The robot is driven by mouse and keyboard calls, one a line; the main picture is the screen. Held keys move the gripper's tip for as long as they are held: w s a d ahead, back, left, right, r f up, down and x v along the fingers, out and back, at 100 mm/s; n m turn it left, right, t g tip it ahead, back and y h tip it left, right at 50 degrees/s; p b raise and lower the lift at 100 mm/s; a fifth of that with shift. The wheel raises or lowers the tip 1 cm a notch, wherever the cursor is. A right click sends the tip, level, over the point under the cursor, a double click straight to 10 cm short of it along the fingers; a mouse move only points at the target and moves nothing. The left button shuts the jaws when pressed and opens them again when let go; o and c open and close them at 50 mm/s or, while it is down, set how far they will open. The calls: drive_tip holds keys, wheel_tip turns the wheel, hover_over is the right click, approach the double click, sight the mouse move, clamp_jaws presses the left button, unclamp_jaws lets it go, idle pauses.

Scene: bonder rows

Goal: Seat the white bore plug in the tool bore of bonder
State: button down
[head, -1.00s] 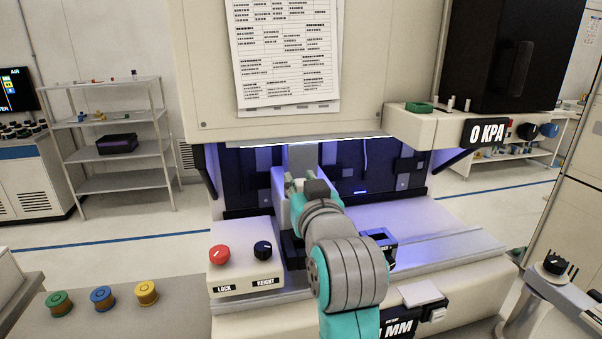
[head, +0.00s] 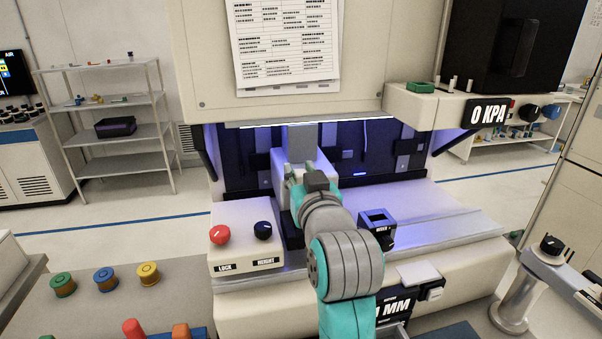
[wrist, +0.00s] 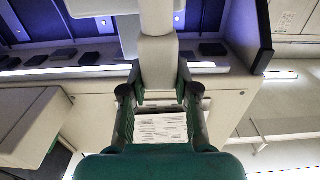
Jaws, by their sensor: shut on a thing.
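The bonder (head: 350,112) stands ahead, with its grey tool column (head: 302,140) hanging into the lit work opening. The piece lines up with the column (wrist: 155,14). I cannot tell whether it is inside the bore or only against it.
A box with a red LOCK button (head: 219,235) and a HEIGHT knob (head: 263,230) stands left of my arm. A small dark block (head: 376,217) sits on the bed to the right. Coloured knobs (head: 105,277) are at the lower left. The gauge reads 0 KPA (head: 487,113).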

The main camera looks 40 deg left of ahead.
drive_tip(key=shift+f, duration=0.1)
drive_tip(key=shift+f, duration=1.35)
drive_tip(key=shift+f, duration=0.45)
drive_tip(key=shift+f, duration=0.3)
drive_tip(key=shift+f, duration=0.2)
idle(0.3)
drive_tip(key=c, duration=0.8)
unclamp_jaws()
drive_tip(key=v, duration=1.2)
